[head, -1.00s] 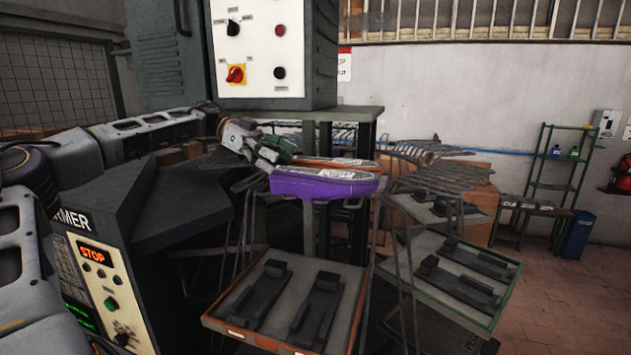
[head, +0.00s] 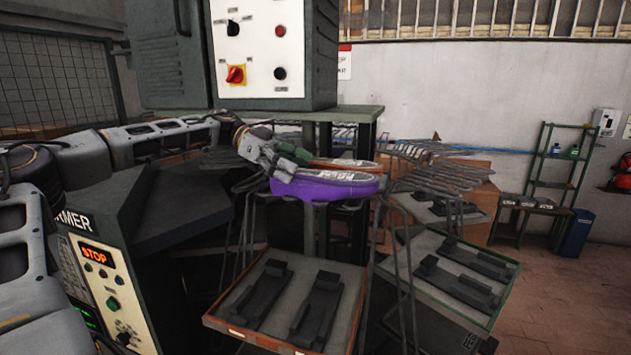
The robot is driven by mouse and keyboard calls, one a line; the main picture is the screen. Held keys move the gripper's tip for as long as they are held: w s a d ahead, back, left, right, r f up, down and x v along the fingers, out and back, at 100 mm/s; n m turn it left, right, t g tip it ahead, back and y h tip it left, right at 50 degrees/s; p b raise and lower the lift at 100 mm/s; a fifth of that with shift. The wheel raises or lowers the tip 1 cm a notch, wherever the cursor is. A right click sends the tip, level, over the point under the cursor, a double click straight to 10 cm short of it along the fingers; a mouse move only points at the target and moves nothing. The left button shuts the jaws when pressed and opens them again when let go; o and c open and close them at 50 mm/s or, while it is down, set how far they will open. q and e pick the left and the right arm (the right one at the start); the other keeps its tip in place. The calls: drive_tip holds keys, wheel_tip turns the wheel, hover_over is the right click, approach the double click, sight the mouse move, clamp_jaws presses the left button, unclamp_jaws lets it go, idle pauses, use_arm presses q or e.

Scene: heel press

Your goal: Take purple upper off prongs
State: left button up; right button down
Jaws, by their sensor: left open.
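The purple upper (head: 325,188) rests on the prongs in the middle of the head view, its toe to the right. An orange upper (head: 335,163) lies just behind it. My left gripper (head: 286,170) reaches in from the left and is open at the left end of the purple upper, overlapping its top edge. Whether the fingers touch the upper cannot be told. The prongs (head: 262,187) under the purple upper are mostly hidden by it. My right gripper is not in view.
Below stand a tray with an orange edge (head: 240,334) and a green-edged tray (head: 497,310), both holding dark forms. Empty prongs (head: 440,172) stick out at right. A control box (head: 262,50) hangs above. A machine with a STOP display (head: 95,255) stands at left.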

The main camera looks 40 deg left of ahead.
sight(307, 172)
use_arm(q)
drive_tip(key=shift+p+x, duration=0.45)
drive_tip(key=shift+x, duration=1.25)
drive_tip(key=shift+w+a, duration=0.1)
drive_tip(key=shift+w, duration=0.05)
drive_tip(key=c, duration=1.2)
drive_tip(key=shift+f, duration=0.1)
